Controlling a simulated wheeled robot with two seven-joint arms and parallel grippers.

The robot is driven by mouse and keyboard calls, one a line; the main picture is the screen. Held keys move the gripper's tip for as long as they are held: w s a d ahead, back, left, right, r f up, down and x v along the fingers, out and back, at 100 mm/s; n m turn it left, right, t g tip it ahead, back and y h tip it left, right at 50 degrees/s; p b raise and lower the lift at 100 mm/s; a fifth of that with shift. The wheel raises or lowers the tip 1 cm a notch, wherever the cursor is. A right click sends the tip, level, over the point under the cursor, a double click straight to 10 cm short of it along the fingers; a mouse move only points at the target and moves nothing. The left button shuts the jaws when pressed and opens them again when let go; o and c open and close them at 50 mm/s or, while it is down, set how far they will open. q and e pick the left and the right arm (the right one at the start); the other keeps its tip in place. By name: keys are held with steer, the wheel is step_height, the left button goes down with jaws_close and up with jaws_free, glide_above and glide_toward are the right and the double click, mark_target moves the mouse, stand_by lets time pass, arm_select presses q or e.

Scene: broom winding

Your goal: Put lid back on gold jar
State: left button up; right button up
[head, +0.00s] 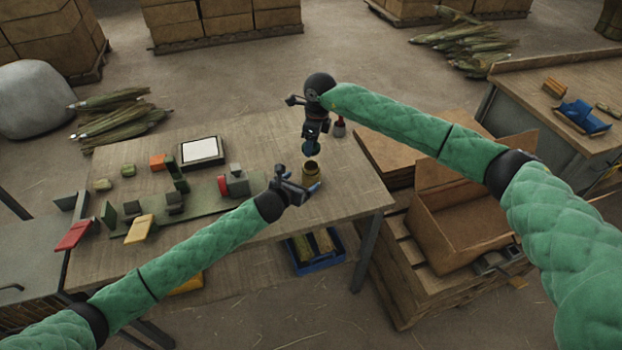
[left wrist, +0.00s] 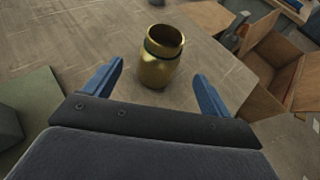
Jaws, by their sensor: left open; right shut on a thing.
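The gold jar (head: 311,172) stands upright on the wooden table near its right end. In the left wrist view the jar (left wrist: 160,68) shows an open top and a dark band round its neck. My left gripper (head: 301,181) is low beside the jar, open, with its blue fingers (left wrist: 158,75) spread to either side of the jar's near side and not closed on it. My right gripper (head: 311,136) points down above the jar, shut on a small dark teal thing that looks like the lid (head: 311,149). The lid is apart from the jar's mouth and partly hidden by the fingers.
A green board with blocks (head: 195,207) and a white-topped tray (head: 201,150) lie to the left. An open cardboard box (head: 470,205) sits beyond the table's right edge. A blue bin (head: 318,263) is below.

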arm_select(q)
steer(key=x, duration=0.8)
steer(key=shift+f, duration=0.1)
steer(key=shift+c, duration=0.4)
steer(key=c, duration=1.4)
steer(key=shift+o, duration=0.2)
arm_select(e)
glide_above(310, 172)
steer(key=w, duration=0.2)
steer(key=shift+w+d+f, duration=0.1)
steer(key=shift+d+f, duration=0.05)
steer(key=shift+f, duration=1.1)
steer(key=shift+w+d+f, duration=0.1)
steer(key=shift+f, duration=1.1)
steer(key=shift+f, duration=0.9)
steer(key=shift+f, duration=0.55)
arm_select(q)
jaws_close()
arm_select(e)
steer(key=o, duration=0.9)
steer(key=shift+a, duration=0.1)
